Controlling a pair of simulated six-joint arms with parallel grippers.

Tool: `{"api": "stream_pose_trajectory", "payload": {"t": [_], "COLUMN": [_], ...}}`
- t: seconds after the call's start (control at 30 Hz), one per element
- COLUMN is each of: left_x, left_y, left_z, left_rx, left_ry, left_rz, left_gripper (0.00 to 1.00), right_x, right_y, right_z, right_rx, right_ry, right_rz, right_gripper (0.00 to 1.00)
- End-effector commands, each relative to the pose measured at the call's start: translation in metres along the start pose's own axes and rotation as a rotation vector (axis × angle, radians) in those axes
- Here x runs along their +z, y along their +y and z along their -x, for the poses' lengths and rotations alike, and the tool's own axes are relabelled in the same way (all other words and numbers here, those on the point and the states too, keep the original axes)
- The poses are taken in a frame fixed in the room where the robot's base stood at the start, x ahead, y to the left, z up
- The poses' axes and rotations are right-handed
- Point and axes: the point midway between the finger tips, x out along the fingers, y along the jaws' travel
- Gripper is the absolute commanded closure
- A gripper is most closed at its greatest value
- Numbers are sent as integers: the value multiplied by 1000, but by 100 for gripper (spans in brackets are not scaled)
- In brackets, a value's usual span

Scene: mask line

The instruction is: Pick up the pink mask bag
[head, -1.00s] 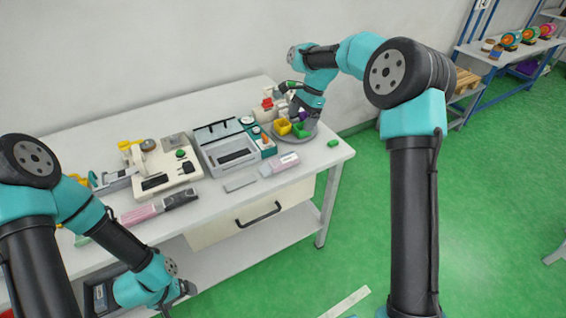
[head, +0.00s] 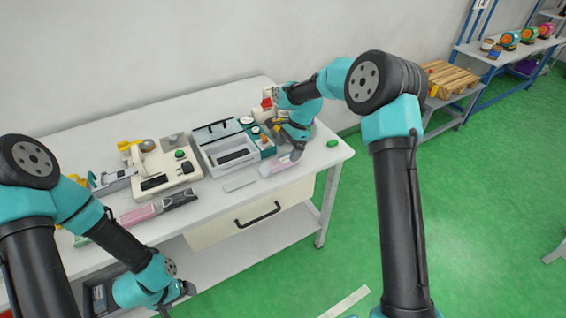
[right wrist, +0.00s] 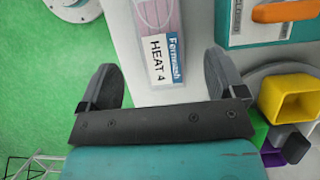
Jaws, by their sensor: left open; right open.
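The pink mask bag (head: 268,171) lies flat near the front edge of the white table, partly covered by my right gripper in the head view. In the right wrist view the bag (right wrist: 160,30) shows pink pleats and a label reading "HEAT 4". My right gripper (right wrist: 163,78) is open, and the bag's labelled end lies between its two fingers as seen there; I cannot tell the height gap. In the head view my right gripper (head: 294,155) is over the bag's right end. My left gripper (head: 180,300) is open and empty, low in front of the table.
A grey device (head: 230,157) with a raised lid stands left of the bag, beside a teal-and-white unit. A yellow cup (right wrist: 287,97) sits close to the right finger's side.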

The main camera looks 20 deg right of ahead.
Motion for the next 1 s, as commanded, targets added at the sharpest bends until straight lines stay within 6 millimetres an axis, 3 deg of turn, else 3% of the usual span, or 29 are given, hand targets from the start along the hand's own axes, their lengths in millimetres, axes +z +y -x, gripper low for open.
{"api": "stream_pose_trajectory", "payload": {"t": [0.27,0.67,1.0], "left_x": [0,0,0], "left_y": [0,0,0], "left_z": [0,0,0], "left_rx": [0,0,0], "left_ry": [0,0,0], "left_rz": [0,0,0], "left_gripper": [12,12,12], "right_x": [0,0,0], "right_y": [0,-1,-1], "right_z": [-4,-50,-51], "right_rx": [1,1,-1], "right_ry": [0,0,0], "right_rz": [0,0,0], "right_gripper": [11,11,11]}}
